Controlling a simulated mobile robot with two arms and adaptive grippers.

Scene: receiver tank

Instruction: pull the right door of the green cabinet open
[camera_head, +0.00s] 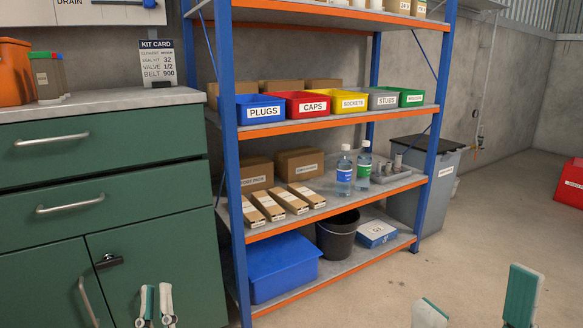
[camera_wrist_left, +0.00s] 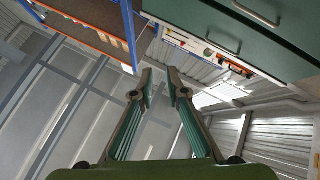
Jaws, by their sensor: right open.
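The green cabinet (camera_head: 100,166) stands at the left in the head view, with two drawers above and doors below. Its right door (camera_head: 190,262) looks shut and runs below the picture edge. A black latch (camera_head: 110,262) sits at the door's upper left corner. A vertical bar handle (camera_head: 88,300) is close to the seam on its left. My left gripper (camera_head: 157,304) is in front of the right door, fingers slightly apart and empty. In the left wrist view the left gripper (camera_wrist_left: 160,78) also shows a gap. My right gripper (camera_head: 474,306) is open and empty above the floor at lower right.
A blue and orange shelf (camera_head: 350,122) with bins, bottles and boxes stands just right of the cabinet. A blue tub (camera_head: 282,268) is on its lowest level. A grey bin (camera_head: 424,180) is beyond. The floor (camera_head: 480,240) at the right is clear up to a red box (camera_head: 570,185).

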